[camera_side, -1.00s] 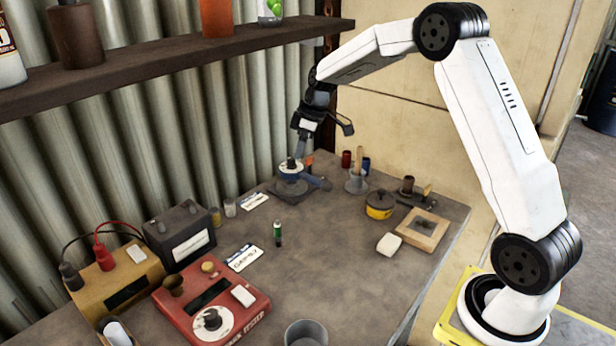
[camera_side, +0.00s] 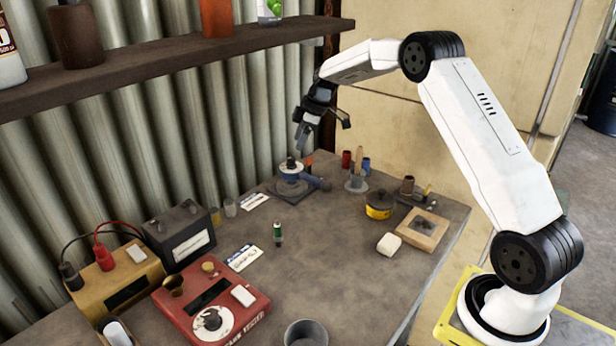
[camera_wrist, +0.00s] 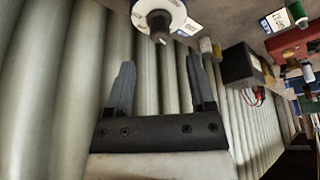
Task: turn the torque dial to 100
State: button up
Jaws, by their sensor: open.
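A blue device (camera_side: 291,184) with a round pale dial and dark knob (camera_side: 291,163) stands on a dark base near the back of the bench. In the wrist view the same dark knob (camera_wrist: 158,20) sits on a white disc with markings, at the top centre. The dial's numbers are too small to read. My gripper (camera_side: 322,132) is open above the device, clear of the knob. In the wrist view my gripper (camera_wrist: 160,62) has its two fingers apart with nothing between them.
A red tester box (camera_side: 215,296) with its own round dial stands front left, beside a tan box (camera_side: 115,287) and dark battery (camera_side: 181,236). A yellow pot (camera_side: 379,206) and wooden tray (camera_side: 422,231) are right. A shelf (camera_side: 170,58) overhangs the back. The bench middle is mostly clear.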

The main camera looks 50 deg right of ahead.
aim_at(292, 158)
jog(key=shift+x, duration=2.95)
grip_shut()
